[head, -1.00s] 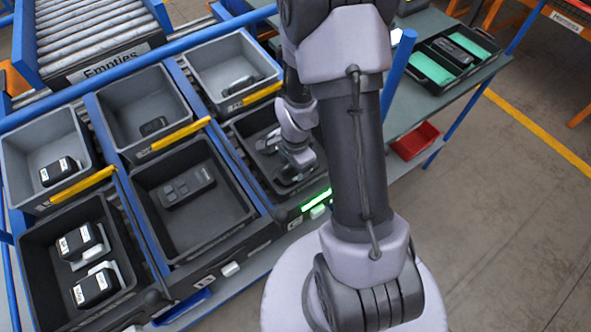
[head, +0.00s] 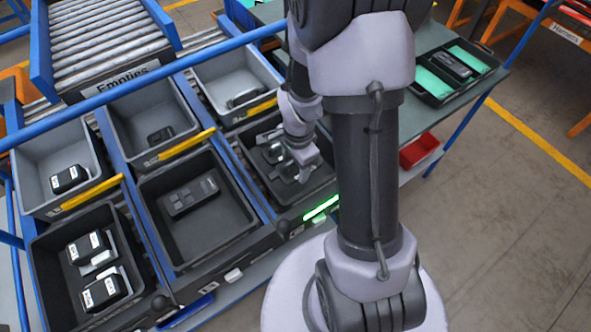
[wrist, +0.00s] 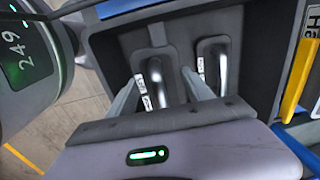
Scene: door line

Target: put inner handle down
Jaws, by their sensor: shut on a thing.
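An inner handle (wrist: 158,92), silver with a dark base and a white label, sits between the two fingers of my gripper (wrist: 160,92) in the wrist view. My gripper is shut on it. In the head view my gripper (head: 304,172) is low inside the dark front-right bin (head: 318,192). A second, similar handle (wrist: 220,72) lies on the bin floor just right of the fingers, apart from them. In the head view part of the bin's contents (head: 273,153) shows left of the gripper. Whether the held handle touches the floor is unclear.
Bin walls stand close around my gripper. A green light strip (head: 321,207) glows on the bin's front edge. The front-middle bin (head: 215,235) holds a dark device, and the front-left bin (head: 55,240) holds black-and-white units. A red tray (head: 420,150) is at right.

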